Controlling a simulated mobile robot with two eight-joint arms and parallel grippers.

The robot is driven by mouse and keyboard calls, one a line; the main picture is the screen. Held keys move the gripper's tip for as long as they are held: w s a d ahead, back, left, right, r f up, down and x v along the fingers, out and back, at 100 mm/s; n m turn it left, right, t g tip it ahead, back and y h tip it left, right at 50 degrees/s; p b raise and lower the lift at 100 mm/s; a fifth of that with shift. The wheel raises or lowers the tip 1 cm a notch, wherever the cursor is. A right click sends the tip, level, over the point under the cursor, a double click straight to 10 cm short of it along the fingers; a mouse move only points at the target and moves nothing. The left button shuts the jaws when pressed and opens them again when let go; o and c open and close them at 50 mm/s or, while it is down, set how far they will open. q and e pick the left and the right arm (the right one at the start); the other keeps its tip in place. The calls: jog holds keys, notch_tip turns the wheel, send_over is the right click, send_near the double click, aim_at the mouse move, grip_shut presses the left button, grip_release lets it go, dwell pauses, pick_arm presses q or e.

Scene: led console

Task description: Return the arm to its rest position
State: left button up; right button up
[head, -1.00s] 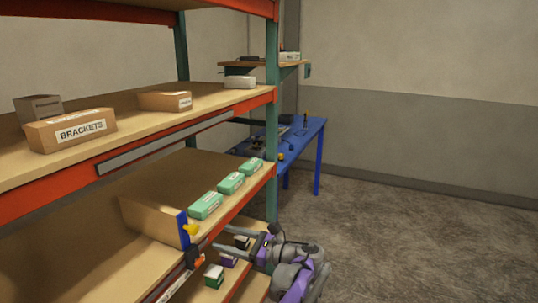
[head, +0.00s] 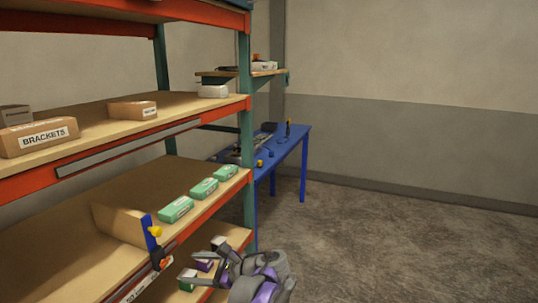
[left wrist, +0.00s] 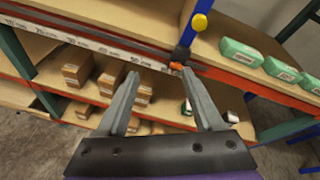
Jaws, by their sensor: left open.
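My left gripper (head: 180,268) is in front of the rack's lower shelves at the bottom of the head view, with its arm low at the bottom edge. Its jaws are open and empty. In the left wrist view the two fingers of the left gripper (left wrist: 160,73) stand apart, with the rack's shelf edge and cartons behind them. A brown divider panel (head: 118,220) with a blue edge and a yellow knob (head: 155,231) stands on the shelf left of the gripper. An orange and black piece (head: 162,257) sits on the shelf edge below it. My right gripper is not in view.
Several green boxes (head: 204,188) line the shelf above my gripper. Smaller boxes (head: 187,279) sit on the lower shelf beside the fingers. A blue table (head: 291,142) with tools stands behind the rack. The floor (head: 400,225) on the right is clear.

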pick_arm(q)
jog(key=s+a+f+n+g+h, duration=0.1)
jog(key=s+a+f+n+h, duration=0.2)
jog(key=s, duration=0.5)
jog(key=s+a+f+n+h, duration=0.1)
jog(key=s+f+n+h, duration=0.35)
jog(key=s, duration=0.45)
jog(key=s+d+f+n+h, duration=0.1)
jog(key=s+f+n+h, duration=0.1)
jog(key=s+n, duration=0.1)
jog(key=s+d+f+n+t+h+p, duration=0.1)
jog(key=s+d+f+n+h, duration=0.1)
jog(key=s, duration=0.4)
jog(key=s+d+f+n+h, duration=0.2)
jog(key=s+n, duration=0.2)
jog(key=n, duration=0.1)
jog(key=shift+s+d+f+p, duration=0.15)
jog(key=shift+f+p, duration=0.2)
jog(key=shift+f, duration=0.1)
